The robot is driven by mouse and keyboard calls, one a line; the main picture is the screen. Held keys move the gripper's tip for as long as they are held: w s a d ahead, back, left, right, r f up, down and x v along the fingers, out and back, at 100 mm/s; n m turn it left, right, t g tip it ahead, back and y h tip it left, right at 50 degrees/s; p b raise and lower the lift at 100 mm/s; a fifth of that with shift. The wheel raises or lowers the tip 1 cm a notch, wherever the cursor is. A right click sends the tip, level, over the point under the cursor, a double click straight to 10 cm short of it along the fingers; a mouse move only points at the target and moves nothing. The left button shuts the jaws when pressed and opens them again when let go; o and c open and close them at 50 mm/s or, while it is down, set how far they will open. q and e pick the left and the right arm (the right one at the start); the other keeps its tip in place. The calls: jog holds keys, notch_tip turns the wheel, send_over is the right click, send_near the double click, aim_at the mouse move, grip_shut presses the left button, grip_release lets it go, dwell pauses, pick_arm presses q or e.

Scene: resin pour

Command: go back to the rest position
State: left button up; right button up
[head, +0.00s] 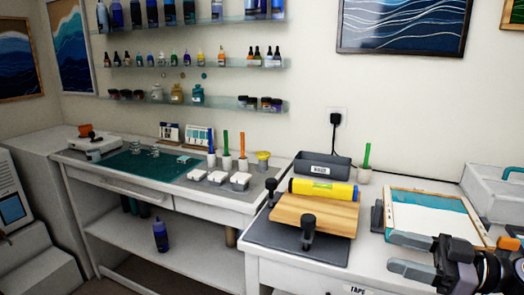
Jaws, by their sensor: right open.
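My right gripper (396,253) is at the bottom right, with its two fingers spread apart and nothing visible between them. It points left, in front of the near edge of a framed white and teal panel (428,217) on the right bench. I cannot tell whether it touches anything. My left gripper is out of view.
A grey bin (321,168) stands behind. A teal cutting mat (135,165) and several cups sit on the left bench.

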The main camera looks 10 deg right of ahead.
jog(key=s+a+f+m+t+h, duration=0.2)
jog(key=f+m+t+h, duration=0.3)
jog(key=f, duration=0.4)
jog(key=s+a+f+m+t+h, duration=0.2)
jog(key=f+m+h, duration=0.35)
jog(key=f, duration=0.35)
jog(key=s+a+f+g+h, duration=0.2)
jog(key=s+a+f+g, duration=0.4)
jog(key=s+f, duration=0.5)
notch_tip(320, 180, down, 3)
jog(key=shift+a+r+g, duration=0.1)
jog(key=shift+a+g, duration=0.3)
jog(key=shift+a, duration=0.5)
